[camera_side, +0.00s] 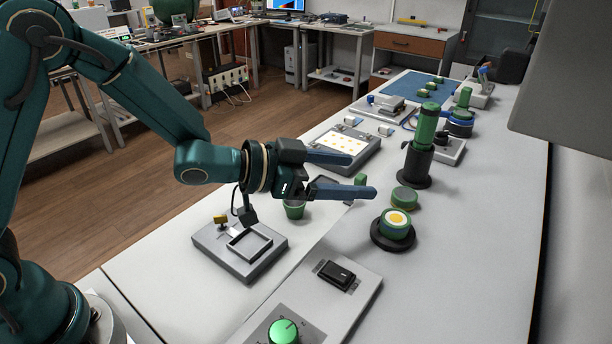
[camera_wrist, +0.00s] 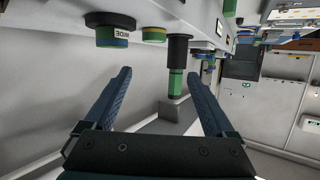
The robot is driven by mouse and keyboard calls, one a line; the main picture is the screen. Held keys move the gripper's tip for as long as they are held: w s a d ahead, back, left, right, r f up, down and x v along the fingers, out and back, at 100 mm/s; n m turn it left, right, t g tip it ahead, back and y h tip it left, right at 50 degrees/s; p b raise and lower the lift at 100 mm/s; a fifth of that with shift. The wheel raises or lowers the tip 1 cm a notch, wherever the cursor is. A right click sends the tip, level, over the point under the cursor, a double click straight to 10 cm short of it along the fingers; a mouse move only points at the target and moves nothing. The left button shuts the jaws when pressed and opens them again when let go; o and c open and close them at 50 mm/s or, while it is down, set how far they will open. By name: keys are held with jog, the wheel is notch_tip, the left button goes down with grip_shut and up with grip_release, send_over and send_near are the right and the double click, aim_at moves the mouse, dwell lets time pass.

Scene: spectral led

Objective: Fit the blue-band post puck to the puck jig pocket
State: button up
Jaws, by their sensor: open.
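My gripper (camera_side: 358,175) is open and empty, held above the bench with its fingers pointing right; both fingers show in the wrist view (camera_wrist: 160,95). A green puck with a blue band and a yellow, white-ringed top (camera_side: 396,222) sits on a black round base (camera_side: 380,243), right of and below the fingertips. In the wrist view its side (camera_wrist: 113,40) carries lettering. A second green puck (camera_side: 404,197) stands just behind it. I cannot tell which piece is the jig pocket.
A tall green post in a black holder (camera_side: 421,135) stands behind the pucks. A small green cup (camera_side: 294,210) is below my wrist. A panel with a black switch (camera_side: 337,275) and green knob (camera_side: 283,331) lies in front. The bench right of the pucks is clear.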

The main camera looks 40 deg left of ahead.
aim_at(384, 219)
jog(key=s+d, duration=0.1)
jog(key=s+d+f+m+g+h, duration=0.1)
jog(key=s+d+f+g, duration=0.1)
jog(key=s+d, duration=0.1)
jog(key=shift+f+m+h, duration=0.25)
jog(key=shift+m+h, duration=0.05)
jog(key=shift+h, duration=0.1)
jog(key=shift+d+f, duration=0.1)
jog(key=shift+d, duration=0.25)
jog(key=shift+x, duration=2.35)
jog(key=shift+a, duration=0.1)
grip_shut()
